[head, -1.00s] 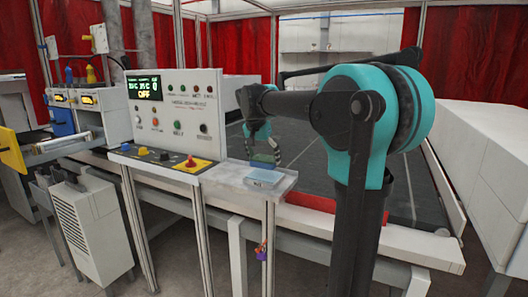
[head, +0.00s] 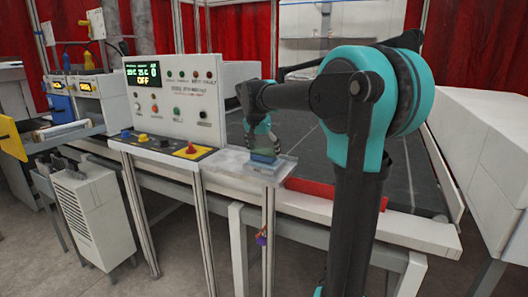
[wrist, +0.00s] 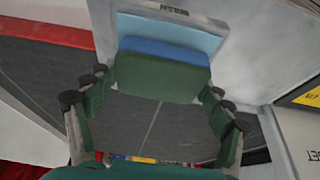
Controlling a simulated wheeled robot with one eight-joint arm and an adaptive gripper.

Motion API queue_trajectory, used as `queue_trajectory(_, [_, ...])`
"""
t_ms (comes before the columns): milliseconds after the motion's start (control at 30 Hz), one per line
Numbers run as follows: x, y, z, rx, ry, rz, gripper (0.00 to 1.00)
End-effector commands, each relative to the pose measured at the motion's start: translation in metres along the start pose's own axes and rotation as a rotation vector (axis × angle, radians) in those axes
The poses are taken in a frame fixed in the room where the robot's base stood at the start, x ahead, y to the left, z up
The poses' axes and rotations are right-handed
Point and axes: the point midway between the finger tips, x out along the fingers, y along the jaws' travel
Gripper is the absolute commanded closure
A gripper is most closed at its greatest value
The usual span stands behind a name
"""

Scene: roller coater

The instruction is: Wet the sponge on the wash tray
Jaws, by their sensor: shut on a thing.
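My gripper (head: 258,142) reaches down over the shelf beside the control panel. In the wrist view, my gripper (wrist: 158,88) has its fingers on both sides of the sponge (wrist: 160,84), which is green with a blue layer. The sponge (head: 263,158) shows as a small dark blue block in the head view. The pale blue wash tray (wrist: 172,33) lies just beyond the sponge in the wrist view; in the head view the tray (head: 264,168) is directly below it. I cannot tell whether sponge and tray touch.
The control panel (head: 175,100) and its ledge with a red knob on a yellow plate (head: 191,150) stand left of the shelf. The dark machine bed (head: 325,160) lies behind. A red strip (head: 330,193) runs along its near edge.

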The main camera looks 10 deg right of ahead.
Motion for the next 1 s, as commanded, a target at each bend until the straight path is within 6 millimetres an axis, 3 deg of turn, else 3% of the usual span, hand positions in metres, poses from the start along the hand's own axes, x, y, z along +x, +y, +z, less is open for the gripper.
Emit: queue_trajectory(1000, [0.0083,-0.0001,0.0033,0.0,0.0,0.0,0.43])
